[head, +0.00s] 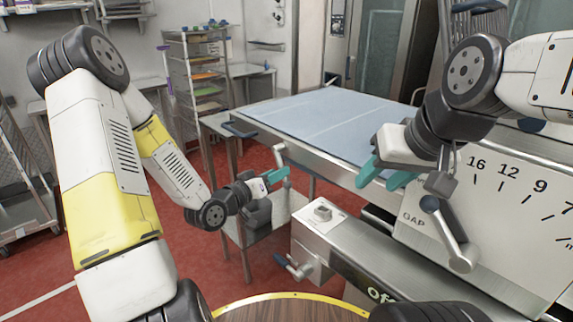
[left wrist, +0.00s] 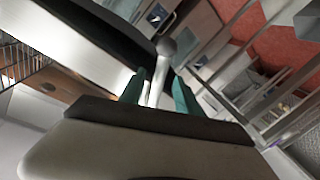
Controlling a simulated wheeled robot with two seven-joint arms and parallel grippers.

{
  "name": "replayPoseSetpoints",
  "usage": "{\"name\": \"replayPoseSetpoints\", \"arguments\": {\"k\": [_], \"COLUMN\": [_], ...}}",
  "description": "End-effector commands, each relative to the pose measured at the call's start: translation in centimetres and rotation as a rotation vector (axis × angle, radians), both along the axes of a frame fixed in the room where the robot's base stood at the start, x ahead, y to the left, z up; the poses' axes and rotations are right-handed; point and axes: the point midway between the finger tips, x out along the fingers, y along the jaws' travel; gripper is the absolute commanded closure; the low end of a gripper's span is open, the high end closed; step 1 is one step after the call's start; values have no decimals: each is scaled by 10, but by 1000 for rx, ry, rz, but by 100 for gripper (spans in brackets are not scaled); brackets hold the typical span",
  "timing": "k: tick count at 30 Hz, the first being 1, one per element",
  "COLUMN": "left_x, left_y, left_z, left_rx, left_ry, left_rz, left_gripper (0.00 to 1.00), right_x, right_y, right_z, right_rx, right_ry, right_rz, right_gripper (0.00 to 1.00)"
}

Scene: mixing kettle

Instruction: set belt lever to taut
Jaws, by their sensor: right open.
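A grey lever (head: 280,152) with a rounded end stands at the near left side of the blue-topped machine table. My left gripper (head: 276,177) is right at this lever, its teal fingers pointing toward it. In the left wrist view the lever's pale stem and round knob (left wrist: 166,47) show between the two fingertips of my left gripper (left wrist: 160,78). I cannot tell whether the fingers press on the stem. My right gripper (head: 383,176) is open and empty, above the machine's front edge and left of the gap dial. I cannot read any belt marking.
A small lever with a blue end (head: 293,266) juts from the machine's front left. A tray rack (head: 200,85) stands behind. A round wooden surface (head: 290,308) is close in front.

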Motion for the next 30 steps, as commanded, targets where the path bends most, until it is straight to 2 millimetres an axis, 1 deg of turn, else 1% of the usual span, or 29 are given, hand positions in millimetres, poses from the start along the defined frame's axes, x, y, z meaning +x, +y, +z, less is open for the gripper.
{"name": "replayPoseSetpoints", "arguments": {"k": [1, 5, 13, 14, 15, 17, 18, 19, 30], "left_x": [-5, -13, -14, -14, -14, -13, -13, -12, -8], "left_y": [4, 9, 10, 10, 10, 10, 10, 11, 26], "left_z": [0, 1, 2, 2, 2, 1, 1, 1, 0], "left_rx": [1, 0, 0, 0, 3, 18, 37, 57, 301], "left_ry": [1, 0, 0, 0, 1, 4, 10, 15, 105], "left_rz": [1, 1, 0, 0, 0, -1, -1, -1, 21], "left_gripper": [61, 61, 61, 67, 75, 87, 95, 100, 100], "right_x": [0, 0, 0, 0, 0, 0, 0, 0, 0], "right_y": [0, 0, 0, 0, 0, 0, 0, 0, 0], "right_z": [0, 0, 0, 0, 0, 0, 0, 0, 0], "right_rx": [0, 0, 0, 0, 0, 0, 0, 0, 0], "right_ry": [0, 0, 0, 0, 0, 0, 0, 0, 0], "right_rz": [0, 0, 0, 0, 0, 0, 0, 0, 0], "right_gripper": [56, 56, 56, 56, 56, 56, 56, 56, 56]}}
